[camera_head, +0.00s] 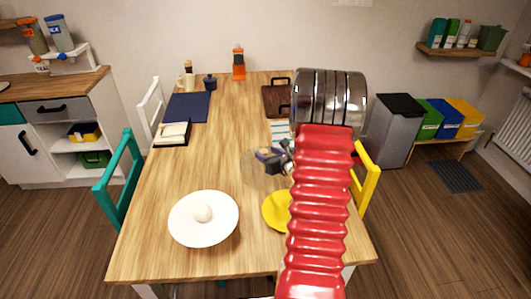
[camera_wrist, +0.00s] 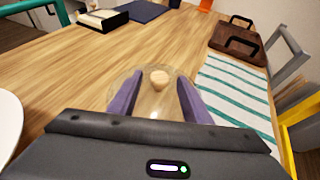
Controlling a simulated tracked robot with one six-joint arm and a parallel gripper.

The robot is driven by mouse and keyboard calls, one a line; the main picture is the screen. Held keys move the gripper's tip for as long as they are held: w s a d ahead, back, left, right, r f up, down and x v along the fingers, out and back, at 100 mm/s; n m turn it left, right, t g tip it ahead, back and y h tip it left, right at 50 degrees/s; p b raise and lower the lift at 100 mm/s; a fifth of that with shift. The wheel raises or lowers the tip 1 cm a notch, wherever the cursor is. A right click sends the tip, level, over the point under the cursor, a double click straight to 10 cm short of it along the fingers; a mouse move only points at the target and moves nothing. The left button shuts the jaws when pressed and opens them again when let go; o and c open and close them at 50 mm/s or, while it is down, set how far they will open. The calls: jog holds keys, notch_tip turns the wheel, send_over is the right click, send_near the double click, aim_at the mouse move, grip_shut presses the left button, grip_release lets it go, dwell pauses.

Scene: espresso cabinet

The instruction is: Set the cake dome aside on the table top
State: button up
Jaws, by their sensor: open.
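The clear cake dome (camera_head: 253,178) appears to stand upright on the wooden table top, right of the white cake plate (camera_head: 185,226). Its round pale knob (camera_wrist: 160,77) shows in the wrist view between my finger tips. My gripper (camera_head: 270,156) is open, with its two purple fingers on either side of the knob. I cannot tell whether the fingers touch it. My red arm hides part of the table on the right in the head view.
A yellow plate (camera_head: 274,212) lies close to the dome. A striped cloth (camera_wrist: 236,90) and a dark board with handles (camera_head: 273,101) lie beyond on the right. A notebook (camera_head: 172,132) and a blue mat (camera_head: 188,107) lie at the far left. The table's middle is clear.

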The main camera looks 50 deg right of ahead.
jog(key=v, duration=0.8)
jog(key=shift+s, duration=0.2)
jog(key=shift+a+r, duration=0.1)
dwell(0.3)
